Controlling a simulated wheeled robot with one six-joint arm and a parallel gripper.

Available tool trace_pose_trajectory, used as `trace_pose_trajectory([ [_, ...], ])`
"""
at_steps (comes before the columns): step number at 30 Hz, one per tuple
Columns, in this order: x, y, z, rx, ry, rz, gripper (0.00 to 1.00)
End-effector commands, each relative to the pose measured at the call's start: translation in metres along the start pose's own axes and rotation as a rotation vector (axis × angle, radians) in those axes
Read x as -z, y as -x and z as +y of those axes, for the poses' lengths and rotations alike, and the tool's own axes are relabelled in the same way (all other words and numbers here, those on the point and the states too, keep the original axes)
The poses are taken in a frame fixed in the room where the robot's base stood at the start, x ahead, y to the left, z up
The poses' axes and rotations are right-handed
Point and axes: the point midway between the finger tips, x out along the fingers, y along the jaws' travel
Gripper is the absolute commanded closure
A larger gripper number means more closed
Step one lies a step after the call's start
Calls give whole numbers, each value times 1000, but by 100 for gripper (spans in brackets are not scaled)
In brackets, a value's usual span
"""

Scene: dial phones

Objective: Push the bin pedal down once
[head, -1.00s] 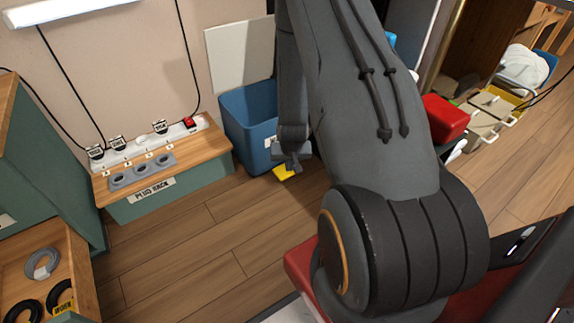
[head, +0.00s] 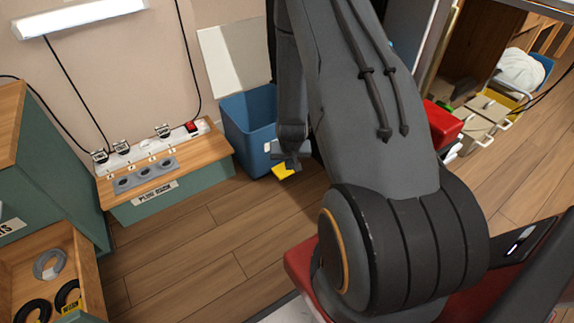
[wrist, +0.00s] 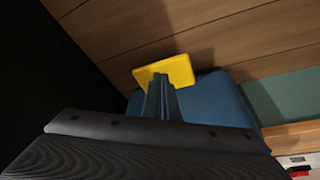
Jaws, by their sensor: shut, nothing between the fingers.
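The blue bin (head: 240,133) stands against the wall with its pale lid (head: 233,55) raised upright. Its yellow pedal (head: 283,171) sticks out low at the front, near the floor. My gripper (head: 290,163) points down at the pedal and hides part of it. In the wrist view the shut fingertips (wrist: 157,80) overlap the yellow pedal (wrist: 178,69), with the blue bin (wrist: 215,98) beside them. I cannot tell for sure whether the tips press on the pedal. Nothing is held.
A green plug rack (head: 170,195) with a wooden top and power strip stands left of the bin. An open drawer (head: 75,255) with rings is at lower left. A red box (head: 442,124) is at right. Wooden floor (head: 210,240) in front is clear.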

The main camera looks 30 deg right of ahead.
Motion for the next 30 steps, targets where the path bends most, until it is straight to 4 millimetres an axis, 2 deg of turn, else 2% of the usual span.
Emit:
trace_pose_trajectory([
  [1, 2, 8, 1, 0, 0, 0, 100],
  [18, 15, 56, 3, 0, 0, 2, 100],
  [30, 15, 56, 3, 0, 0, 1, 100],
])
